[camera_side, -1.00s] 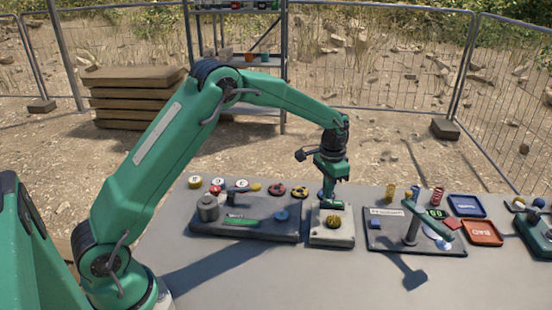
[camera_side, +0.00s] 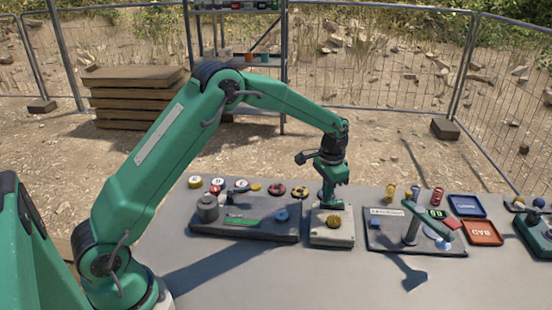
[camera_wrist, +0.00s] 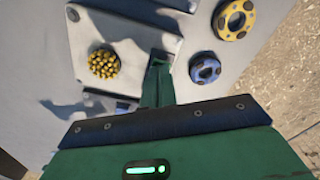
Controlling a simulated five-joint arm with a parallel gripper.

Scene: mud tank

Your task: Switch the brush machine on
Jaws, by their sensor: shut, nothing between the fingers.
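The brush machine (camera_side: 345,238) is a pale grey block on the table with a round yellow bristle brush (camera_side: 333,221) on its top. The brush also shows in the wrist view (camera_wrist: 103,63), left of my fingers. My gripper (camera_side: 329,204) is shut and empty, pointing down at the back of the machine, behind the brush. In the wrist view my green fingers (camera_wrist: 158,72) reach over the machine's pale plate (camera_wrist: 135,40). A small dark blue part (camera_wrist: 126,107) lies below the brush there, partly hidden by my gripper. I cannot tell whether my fingertips touch the machine.
A grey panel with a green label (camera_side: 240,222) stands to the left. A board with a green lever (camera_side: 428,215) stands to the right, with blue (camera_side: 467,206) and orange (camera_side: 482,232) trays beyond. Wheels lie behind, including a blue one (camera_wrist: 205,68). The front table is clear.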

